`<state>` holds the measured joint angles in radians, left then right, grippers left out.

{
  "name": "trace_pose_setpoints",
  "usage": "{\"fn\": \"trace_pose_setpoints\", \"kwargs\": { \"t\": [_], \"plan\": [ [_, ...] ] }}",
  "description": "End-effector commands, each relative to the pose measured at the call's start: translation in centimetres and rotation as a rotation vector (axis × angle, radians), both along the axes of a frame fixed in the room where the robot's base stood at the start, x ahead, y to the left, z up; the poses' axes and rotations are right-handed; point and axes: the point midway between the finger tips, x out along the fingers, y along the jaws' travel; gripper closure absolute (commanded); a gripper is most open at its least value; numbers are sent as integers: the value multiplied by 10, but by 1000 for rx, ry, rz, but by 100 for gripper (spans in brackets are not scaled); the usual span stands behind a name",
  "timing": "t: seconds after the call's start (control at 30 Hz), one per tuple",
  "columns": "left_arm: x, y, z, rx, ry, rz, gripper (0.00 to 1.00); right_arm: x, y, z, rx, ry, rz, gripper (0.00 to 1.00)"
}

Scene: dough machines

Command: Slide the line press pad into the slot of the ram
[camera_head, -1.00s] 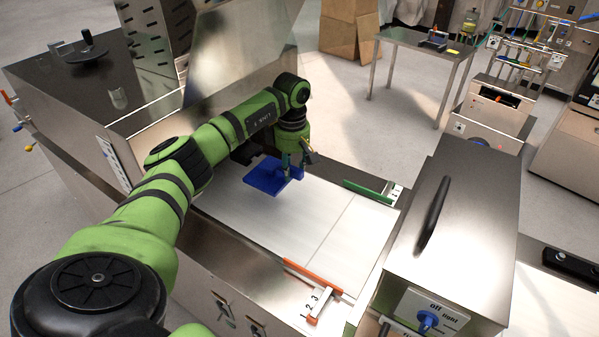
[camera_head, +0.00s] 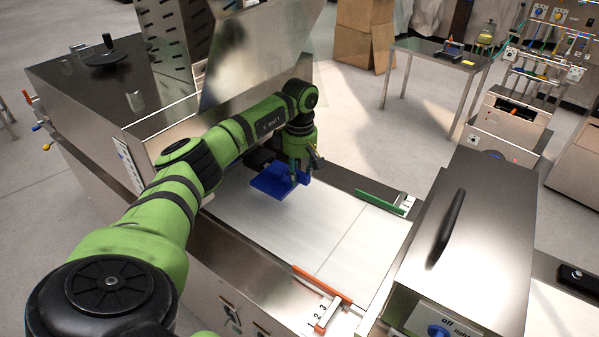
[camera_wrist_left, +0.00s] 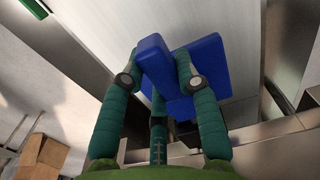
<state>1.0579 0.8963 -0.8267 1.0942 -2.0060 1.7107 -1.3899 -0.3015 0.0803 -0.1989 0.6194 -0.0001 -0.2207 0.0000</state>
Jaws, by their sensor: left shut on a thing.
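The line press pad is a blue plate (camera_head: 272,182) with a raised blue block on it. My left gripper (camera_head: 298,173) is shut on the raised block and holds the pad over the far left part of the white bed. In the left wrist view the fingers (camera_wrist_left: 161,75) close on both sides of the block, and the blue pad (camera_wrist_left: 208,62) spreads out behind them. I cannot tell the gap between pad and bed. The ram and its slot cannot be made out in either view. My right gripper is not in view.
The white bed (camera_head: 345,235) is clear on the right of the pad. An orange numbered stop (camera_head: 322,284) and a green one (camera_head: 381,201) stand at its edges. A steel box with a black handle (camera_head: 462,240) stands at right. A tilted steel panel (camera_head: 262,55) rises behind my arm.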

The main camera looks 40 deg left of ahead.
Motion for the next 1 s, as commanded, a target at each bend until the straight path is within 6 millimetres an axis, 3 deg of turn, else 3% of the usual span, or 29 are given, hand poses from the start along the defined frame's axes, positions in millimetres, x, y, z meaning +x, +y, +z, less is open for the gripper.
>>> {"fn": "trace_pose_setpoints", "kwargs": {
  "t": [0.47, 1.0],
  "plan": [
    [1, 0, 0, -1, -1, 0, 100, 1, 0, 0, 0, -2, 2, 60],
    [-1, 16, 0, 0, -1, 2, 100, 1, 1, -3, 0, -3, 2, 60]
  ]
}}
